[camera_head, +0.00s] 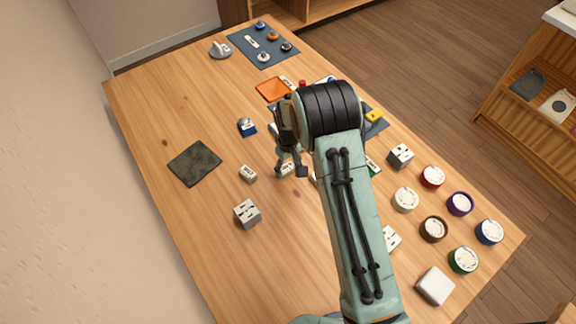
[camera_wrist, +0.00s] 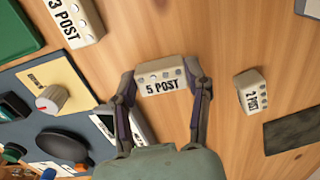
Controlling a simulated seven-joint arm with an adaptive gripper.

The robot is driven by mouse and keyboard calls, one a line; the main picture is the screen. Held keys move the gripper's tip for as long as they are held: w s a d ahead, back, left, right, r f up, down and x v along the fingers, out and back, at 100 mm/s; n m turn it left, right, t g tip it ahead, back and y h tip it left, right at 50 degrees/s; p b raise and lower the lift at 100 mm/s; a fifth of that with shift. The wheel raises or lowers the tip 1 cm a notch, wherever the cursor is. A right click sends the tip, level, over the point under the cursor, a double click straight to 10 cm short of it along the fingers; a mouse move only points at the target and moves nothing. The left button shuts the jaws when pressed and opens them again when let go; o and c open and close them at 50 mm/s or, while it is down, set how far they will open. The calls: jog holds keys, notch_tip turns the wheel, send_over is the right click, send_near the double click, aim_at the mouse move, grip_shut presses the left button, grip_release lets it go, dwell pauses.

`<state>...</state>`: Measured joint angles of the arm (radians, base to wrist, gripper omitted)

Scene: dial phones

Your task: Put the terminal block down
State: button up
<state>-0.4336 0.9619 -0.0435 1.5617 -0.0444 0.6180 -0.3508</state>
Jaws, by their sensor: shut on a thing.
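A white terminal block marked "5 POST" (camera_wrist: 162,82) sits between the fingertips of my gripper (camera_wrist: 166,84) in the wrist view. The fingers are shut on its two ends, with its label facing the camera. In the head view my gripper (camera_head: 288,168) is over the middle of the table, and the block (camera_head: 286,170) shows partly at the fingertips. I cannot tell whether its underside touches the table. A smaller block marked "2 POST" (camera_wrist: 253,92) lies apart to the right. Another marked "3 POST" (camera_wrist: 76,20) is at the upper left.
A dark slate mat (camera_head: 195,163) lies on the left of the wooden table (camera_head: 150,110). A grey-white block (camera_head: 247,213) and a blue-based part (camera_head: 247,127) stand nearby. Several round dials, including a red one (camera_head: 432,177), fill the right side. Bare wood surrounds the mat.

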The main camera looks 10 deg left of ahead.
aim_at(288, 169)
jog(key=shift+f, duration=0.15)
jog(key=o, duration=0.9)
jog(key=shift+o, duration=0.2)
jog(key=s+d+r+m, duration=0.1)
jog(key=d+r, duration=0.1)
jog(key=r, duration=0.6)
jog(key=s+d+r, duration=0.1)
jog(key=d+r, duration=0.1)
jog(key=r, duration=0.7)
jog(key=s+d+r+m, duration=0.2)
jog(key=s+d+r, duration=0.2)
jog(key=s, duration=0.4)
jog(key=s+d+r+m, duration=0.2)
jog(key=s+d+r, duration=0.2)
jog(key=s, duration=0.5)
jog(key=shift+d+r+m+y, duration=0.15)
jog(key=shift+d+m+y, duration=0.2)
jog(key=shift+d, duration=0.65)
jog(key=shift+o, duration=0.5)
jog(key=s+d+f+m, duration=0.1)
jog(key=s+m, duration=0.1)
jog(key=s, duration=0.6)
jog(key=shift+s+d, duration=0.2)
jog(key=shift+d, duration=0.2)
